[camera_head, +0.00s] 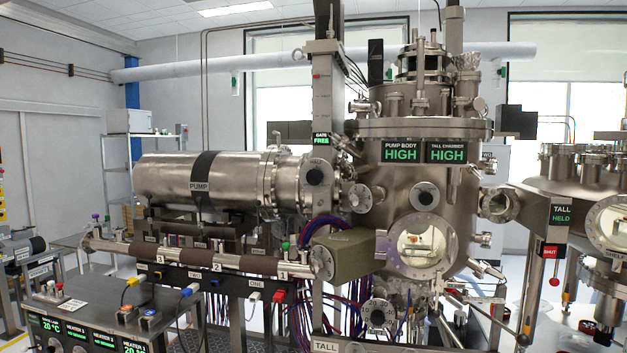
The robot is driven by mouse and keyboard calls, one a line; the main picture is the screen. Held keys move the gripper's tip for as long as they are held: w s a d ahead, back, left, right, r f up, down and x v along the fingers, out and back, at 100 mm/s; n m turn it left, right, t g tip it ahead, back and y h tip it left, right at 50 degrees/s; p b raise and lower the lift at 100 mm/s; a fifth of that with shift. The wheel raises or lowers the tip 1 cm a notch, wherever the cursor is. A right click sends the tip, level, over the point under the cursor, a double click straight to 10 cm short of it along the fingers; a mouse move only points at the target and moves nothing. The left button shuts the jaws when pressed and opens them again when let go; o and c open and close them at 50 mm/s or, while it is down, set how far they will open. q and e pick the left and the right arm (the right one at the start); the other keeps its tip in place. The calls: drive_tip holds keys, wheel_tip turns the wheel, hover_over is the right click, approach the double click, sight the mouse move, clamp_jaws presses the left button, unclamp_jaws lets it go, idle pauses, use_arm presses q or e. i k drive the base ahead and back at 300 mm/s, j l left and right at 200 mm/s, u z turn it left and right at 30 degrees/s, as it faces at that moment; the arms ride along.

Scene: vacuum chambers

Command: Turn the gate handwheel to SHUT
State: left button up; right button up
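A small display marked GATE (321,139) reads FREE in green, on the tall metal column (324,95) between the pump and the tall chamber. I cannot make out the gate handwheel for certain among the flanges and fittings near that column. A red SHUT label (550,251) is at the right, with a red ball-ended lever (554,281) hanging below it. A display above it reads TALL HELD (562,215). Neither of my grippers is in view.
The horizontal pump cylinder (170,180) is at the left, and the tall steel chamber (405,215) stands at the centre. Its displays read HIGH (400,153). A heater panel (90,325) with cables fills the lower left. Another chamber (580,180) stands at the right.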

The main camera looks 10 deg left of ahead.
sight(315, 178)
drive_tip(key=i+j+u, duration=0.1)
drive_tip(key=i+j, duration=0.15)
drive_tip(key=j, duration=0.25)
drive_tip(key=i+j+u, duration=0.1)
drive_tip(key=i+j, duration=0.2)
drive_tip(key=j, duration=0.2)
drive_tip(key=i+j+u, duration=0.1)
drive_tip(key=i+j, duration=0.2)
drive_tip(key=j, duration=0.15)
